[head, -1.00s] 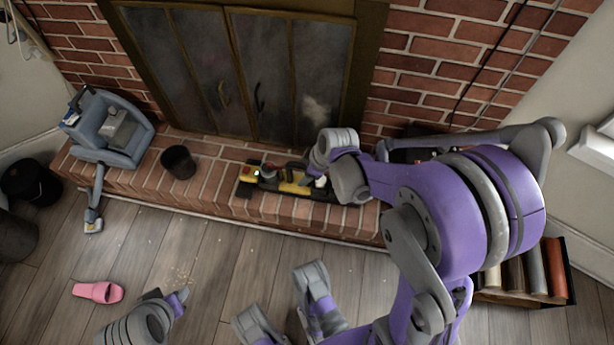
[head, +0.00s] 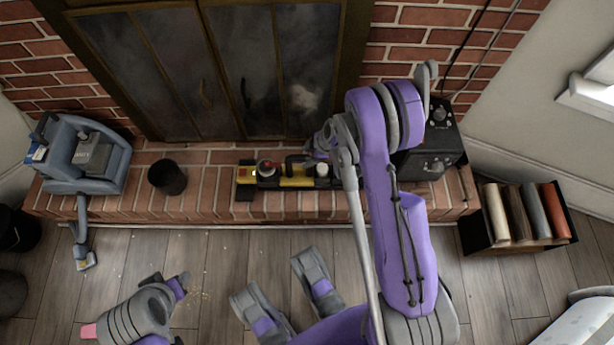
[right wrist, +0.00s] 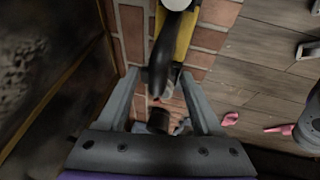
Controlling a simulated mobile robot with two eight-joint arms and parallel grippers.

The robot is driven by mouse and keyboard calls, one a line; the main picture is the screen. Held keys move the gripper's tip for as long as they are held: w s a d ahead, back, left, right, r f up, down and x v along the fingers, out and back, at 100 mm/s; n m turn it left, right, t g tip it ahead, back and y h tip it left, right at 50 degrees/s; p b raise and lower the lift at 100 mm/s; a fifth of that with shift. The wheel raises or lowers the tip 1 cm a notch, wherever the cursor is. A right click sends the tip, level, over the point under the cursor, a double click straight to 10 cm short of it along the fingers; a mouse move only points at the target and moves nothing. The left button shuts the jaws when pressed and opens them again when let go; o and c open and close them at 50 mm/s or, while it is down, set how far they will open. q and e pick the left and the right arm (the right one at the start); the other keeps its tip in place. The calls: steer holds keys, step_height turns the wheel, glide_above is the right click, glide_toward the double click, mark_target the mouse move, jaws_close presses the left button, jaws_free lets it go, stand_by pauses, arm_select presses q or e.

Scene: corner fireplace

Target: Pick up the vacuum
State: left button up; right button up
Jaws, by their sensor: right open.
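A yellow and black handheld vacuum (head: 298,182) with a red button lies on the brick hearth in front of the fireplace doors. My right gripper (head: 318,145) is at its right end in the head view, largely hidden by my own arm. In the right wrist view the right gripper (right wrist: 161,76) is open, with its fingers on either side of the vacuum's black handle (right wrist: 160,62). The yellow body (right wrist: 183,38) extends up the picture. Contact between fingers and handle cannot be told.
A black cup (head: 167,177) and a blue-grey machine (head: 85,160) stand left on the hearth (head: 215,205). A black box (head: 432,150) stands right of the vacuum. A crate of rolls (head: 480,240) is on the floor at right. Fireplace doors (head: 262,80) rise close behind.

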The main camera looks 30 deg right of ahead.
steer(key=b+x, duration=0.1)
steer(key=x, duration=0.5)
steer(key=shift+d+b, duration=0.2)
steer(key=shift+b, duration=0.15)
steer(key=shift+f, duration=0.1)
jaws_close()
steer(key=shift+w, duration=0.1)
stand_by(0.9)
